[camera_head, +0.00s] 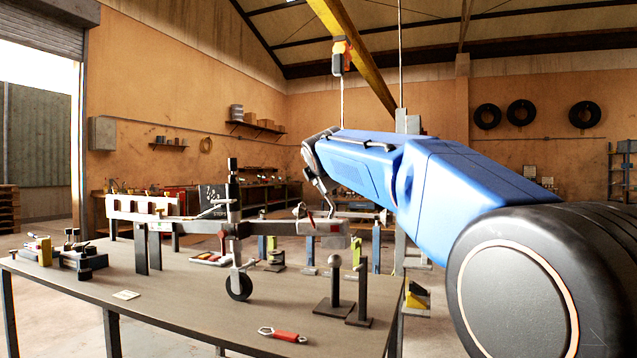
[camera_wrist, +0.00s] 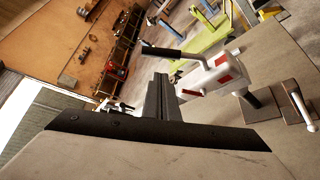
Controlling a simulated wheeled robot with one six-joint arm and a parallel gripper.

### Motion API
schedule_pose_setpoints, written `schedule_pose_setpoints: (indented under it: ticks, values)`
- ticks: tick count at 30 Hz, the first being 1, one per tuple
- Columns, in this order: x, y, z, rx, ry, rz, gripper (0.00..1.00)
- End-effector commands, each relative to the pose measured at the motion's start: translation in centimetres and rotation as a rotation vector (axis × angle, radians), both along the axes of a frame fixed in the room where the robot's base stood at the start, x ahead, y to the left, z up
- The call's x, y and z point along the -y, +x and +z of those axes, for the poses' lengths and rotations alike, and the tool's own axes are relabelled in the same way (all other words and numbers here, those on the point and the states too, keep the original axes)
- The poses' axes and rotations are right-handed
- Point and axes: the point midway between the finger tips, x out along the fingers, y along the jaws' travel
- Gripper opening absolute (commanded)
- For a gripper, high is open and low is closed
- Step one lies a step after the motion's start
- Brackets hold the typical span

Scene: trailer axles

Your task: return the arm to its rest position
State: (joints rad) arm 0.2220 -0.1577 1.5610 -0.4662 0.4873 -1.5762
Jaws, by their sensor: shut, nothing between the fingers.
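My blue arm (camera_head: 365,165) reaches from the right over the workbench (camera_head: 190,300). Its dark wrist bends down at the far end, and my gripper (camera_head: 330,208) hangs close to the trailer frame's coupling end (camera_head: 322,227); I cannot tell whether they touch. In the wrist view my gripper (camera_wrist: 162,80) is shut and empty, its dark fingers together. The white and red coupling (camera_wrist: 215,75) with its black-gripped lever lies just beyond and to the right of the fingers there.
A jockey wheel (camera_head: 239,285) stands under the frame. A ball on a post (camera_head: 335,290) and another post (camera_head: 361,295) stand at the bench's right. The bench's front middle is mostly clear.

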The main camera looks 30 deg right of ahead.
Motion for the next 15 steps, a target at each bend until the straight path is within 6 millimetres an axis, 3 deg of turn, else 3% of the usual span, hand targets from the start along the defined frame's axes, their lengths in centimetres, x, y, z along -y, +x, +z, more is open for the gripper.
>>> schedule_pose_setpoints:
  ticks: [15]
  values:
    - [-0.49,-0.65,-0.69,0.001,0.036,-0.004,0.0]
